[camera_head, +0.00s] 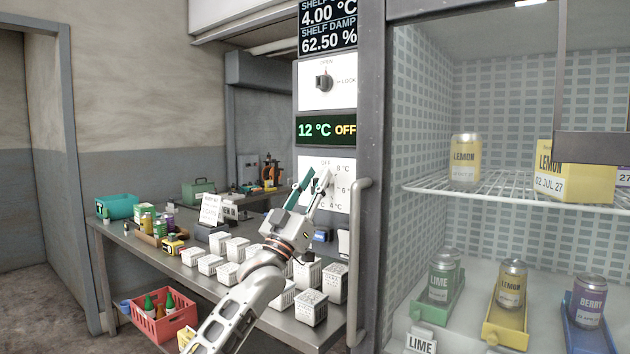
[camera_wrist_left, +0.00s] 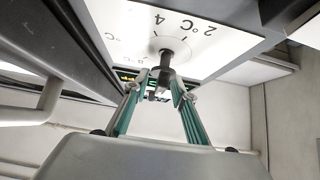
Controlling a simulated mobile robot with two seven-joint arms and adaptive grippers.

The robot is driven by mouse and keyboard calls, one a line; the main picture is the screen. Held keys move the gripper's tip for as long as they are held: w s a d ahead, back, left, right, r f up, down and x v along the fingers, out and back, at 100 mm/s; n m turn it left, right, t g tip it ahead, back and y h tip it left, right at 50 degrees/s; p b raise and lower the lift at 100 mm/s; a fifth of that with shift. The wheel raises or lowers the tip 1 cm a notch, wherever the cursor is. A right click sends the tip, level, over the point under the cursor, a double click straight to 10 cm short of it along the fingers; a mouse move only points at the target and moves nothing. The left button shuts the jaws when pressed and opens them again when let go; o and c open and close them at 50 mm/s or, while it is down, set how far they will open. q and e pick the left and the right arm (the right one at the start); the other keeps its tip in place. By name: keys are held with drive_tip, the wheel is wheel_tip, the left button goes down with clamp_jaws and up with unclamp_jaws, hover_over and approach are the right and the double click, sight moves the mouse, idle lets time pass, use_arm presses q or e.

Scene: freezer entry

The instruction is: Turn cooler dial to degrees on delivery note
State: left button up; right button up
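The white dial panel (camera_head: 343,168) shows marks OFF, 8, 6 and 4 °C in the head view; the display (camera_head: 326,130) above it reads 12 °C OFF. In the left wrist view the dark dial knob (camera_wrist_left: 166,64) stands out from the panel beside a 2 °C mark. My left gripper (camera_head: 313,180) is in front of the dial and hides part of it. In the wrist view its teal fingers (camera_wrist_left: 160,80) are apart, with the knob between their tips; contact is unclear. A white printed card (camera_head: 210,208) stands on the bench, its text too small to read. My right gripper is not in view.
A second knob (camera_head: 324,81), marked OPEN and LOCK, sits above the display. The cooler's vertical handle (camera_head: 357,260) is close on the right.

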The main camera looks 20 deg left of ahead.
use_arm(q)
drive_tip(key=shift+c, duration=0.4)
clamp_jaws()
drive_tip(key=shift+f, duration=0.15)
